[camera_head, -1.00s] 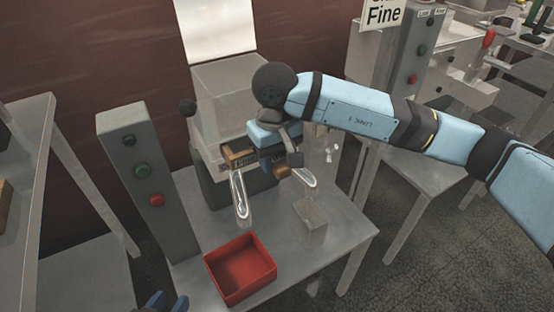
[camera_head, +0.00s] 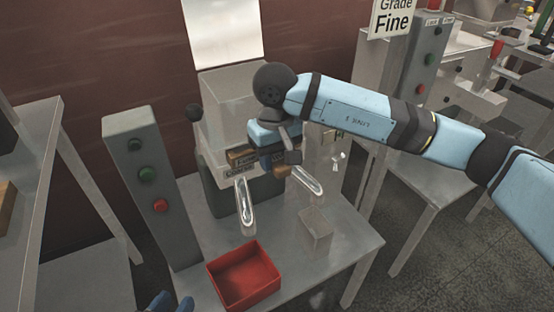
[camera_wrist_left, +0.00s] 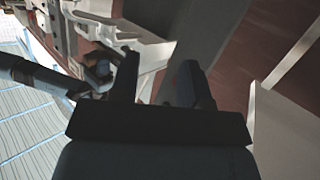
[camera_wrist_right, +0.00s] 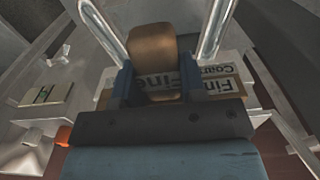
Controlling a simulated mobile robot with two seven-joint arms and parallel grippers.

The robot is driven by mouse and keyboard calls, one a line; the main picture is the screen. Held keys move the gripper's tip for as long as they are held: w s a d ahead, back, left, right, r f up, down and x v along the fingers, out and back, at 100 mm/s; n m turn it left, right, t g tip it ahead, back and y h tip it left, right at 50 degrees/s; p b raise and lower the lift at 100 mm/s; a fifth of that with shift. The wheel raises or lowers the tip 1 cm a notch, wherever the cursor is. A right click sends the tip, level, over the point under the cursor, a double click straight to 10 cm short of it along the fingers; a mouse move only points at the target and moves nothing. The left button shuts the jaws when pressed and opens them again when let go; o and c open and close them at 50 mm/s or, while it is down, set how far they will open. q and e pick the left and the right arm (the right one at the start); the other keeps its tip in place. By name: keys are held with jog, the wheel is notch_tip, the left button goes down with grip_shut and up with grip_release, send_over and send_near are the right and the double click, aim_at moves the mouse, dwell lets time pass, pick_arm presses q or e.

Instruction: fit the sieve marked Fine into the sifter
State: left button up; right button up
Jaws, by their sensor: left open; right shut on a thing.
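The sifter (camera_head: 230,105) is a grey machine with a see-through box on top, standing on the table. Two shiny rails (camera_head: 246,205) stick out from its front. My right gripper (camera_head: 268,162) is between the rails at the sifter's front, shut on the tan handle (camera_wrist_right: 152,50) of a sieve. Labels reading Fine and Coarse (camera_wrist_right: 212,75) show behind the handle in the right wrist view. The sieve's body is hidden, so I cannot tell how far it sits inside. My left gripper (camera_wrist_left: 158,80) is open and empty, low at the left in the head view.
A red bin (camera_head: 243,275) and a clear block (camera_head: 315,230) stand on the table (camera_head: 335,265) before the sifter. A grey button post (camera_head: 150,185) stands left of it.

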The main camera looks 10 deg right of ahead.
jog(key=shift+w+a, duration=0.15)
jog(key=shift+w, duration=0.2)
pick_arm(q)
jog(key=shift+w+d+r, duration=0.3)
jog(key=shift+w+r, duration=0.05)
jog(key=shift+r, duration=0.35)
pick_arm(e)
jog(key=shift+w, duration=0.3)
jog(key=o, duration=1.1)
pick_arm(q)
jog(key=shift+s+d, duration=0.1)
pick_arm(e)
jog(key=shift+r, duration=0.5)
pick_arm(q)
jog(key=shift+g+y, duration=0.6)
jog(key=shift+g, duration=0.3)
jog(key=f, duration=0.1)
jog(key=s+a+f+p, duration=0.1)
jog(key=f, duration=0.1)
jog(key=s+a+f+p, duration=0.1)
jog(key=shift+a+f, duration=0.15)
jog(key=shift+f, duration=0.15)
pick_arm(e)
notch_tip(320, 180, up, 13)
jog(key=shift+f, duration=0.1)
pick_arm(q)
jog(key=shift+r, duration=0.1)
pick_arm(e)
jog(key=shift+c, duration=0.4)
